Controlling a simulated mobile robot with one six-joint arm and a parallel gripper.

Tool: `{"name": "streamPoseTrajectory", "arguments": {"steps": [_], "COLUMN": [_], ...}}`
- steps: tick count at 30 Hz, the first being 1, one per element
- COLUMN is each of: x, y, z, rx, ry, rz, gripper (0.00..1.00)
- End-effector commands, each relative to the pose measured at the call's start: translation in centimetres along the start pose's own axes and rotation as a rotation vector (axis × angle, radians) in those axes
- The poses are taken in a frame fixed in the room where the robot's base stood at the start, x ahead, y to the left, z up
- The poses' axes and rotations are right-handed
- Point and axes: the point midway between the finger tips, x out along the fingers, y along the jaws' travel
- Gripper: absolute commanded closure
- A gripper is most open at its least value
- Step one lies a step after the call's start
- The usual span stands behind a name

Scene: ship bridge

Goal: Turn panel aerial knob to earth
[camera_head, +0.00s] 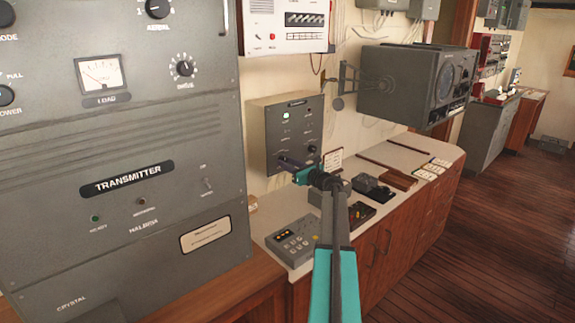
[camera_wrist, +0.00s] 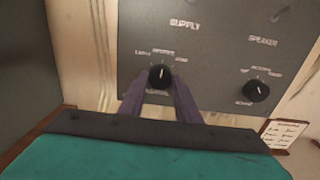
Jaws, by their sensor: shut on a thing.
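The grey wall panel (camera_head: 258,122) hangs between the transmitter and the radar-like unit. In the wrist view its face (camera_wrist: 215,50) carries the words SUPPLY and SPEAKER. A round black knob (camera_wrist: 160,76) sits lower left on that face, with its white mark pointing about straight up; the small labels around it are too blurred to read surely. I take it as the panel aerial knob. My gripper (camera_wrist: 160,88) has its two purple fingers shut on this knob, one on each side. In the head view my gripper (camera_head: 285,161) reaches the panel's lower left, and the knob is hidden there.
A second black knob (camera_wrist: 256,90) sits to the right under SPEAKER. The large transmitter cabinet (camera_head: 120,235) stands close on the left, with its own AERIAL knob (camera_head: 157,8). Below my arm, the counter (camera_head: 275,225) holds several devices.

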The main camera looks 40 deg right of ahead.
Motion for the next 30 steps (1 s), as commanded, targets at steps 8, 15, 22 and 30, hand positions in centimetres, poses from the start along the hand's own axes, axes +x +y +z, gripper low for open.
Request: {"name": "streamPoseTrajectory", "arguments": {"steps": [8,15,22,30], "x": [0.01,0.01,-0.01,-0.02], "y": [-0.01,-0.07,-0.12,-0.18], "z": [-0.22,-0.44,-0.54,-0.49], "rx": [-0.042,-0.132,-0.260,-0.429], "ry": [0.000,-0.001,-0.001,-0.001], "rz": [0.003,0.002,0.002,0.001], "gripper": [0.93,0.93,0.93,0.93]}}
